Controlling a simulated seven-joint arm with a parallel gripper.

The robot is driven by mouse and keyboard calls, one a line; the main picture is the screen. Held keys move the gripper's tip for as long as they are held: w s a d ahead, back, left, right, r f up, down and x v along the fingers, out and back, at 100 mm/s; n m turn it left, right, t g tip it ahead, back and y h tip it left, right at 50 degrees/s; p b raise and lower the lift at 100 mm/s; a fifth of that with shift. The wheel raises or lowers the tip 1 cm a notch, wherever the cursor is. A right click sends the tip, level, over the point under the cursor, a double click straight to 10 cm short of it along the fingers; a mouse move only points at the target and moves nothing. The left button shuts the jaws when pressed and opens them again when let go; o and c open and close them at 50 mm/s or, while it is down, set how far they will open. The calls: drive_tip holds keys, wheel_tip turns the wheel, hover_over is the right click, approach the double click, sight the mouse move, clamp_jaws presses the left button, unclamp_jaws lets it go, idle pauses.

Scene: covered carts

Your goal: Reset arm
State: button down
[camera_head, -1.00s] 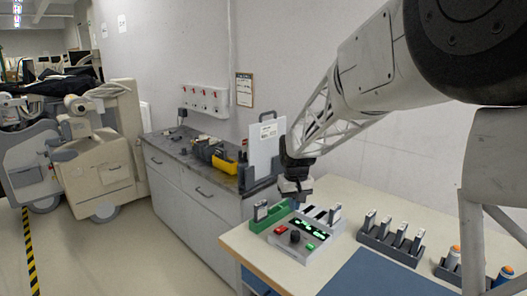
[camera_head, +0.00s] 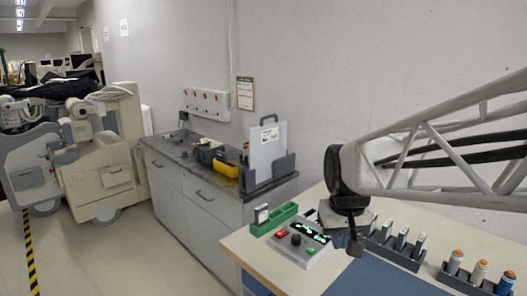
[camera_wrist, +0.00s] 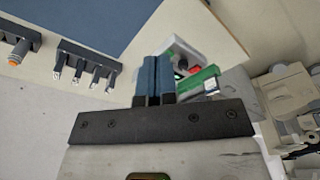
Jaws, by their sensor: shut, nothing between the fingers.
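The fingers cover part of the control box (camera_wrist: 187,50) there. My arm reaches in from the right edge of the head view.
A green holder (camera_head: 275,219) stands left of the control box. A dark rack (camera_head: 393,247) with several upright pieces and another rack (camera_head: 470,278) with orange-topped cylinders stand right. A grey-topped cabinet (camera_head: 205,190) is left of the table, carts (camera_head: 95,165) beyond.

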drive_tip(key=s+d+f+m, duration=0.1)
drive_tip(key=s+d+f, duration=0.1)
drive_tip(key=s, duration=1.4)
drive_tip(key=shift+d+f+t, duration=0.15)
drive_tip(key=shift+f+t, duration=0.05)
drive_tip(key=shift+t, duration=0.2)
idle(0.7)
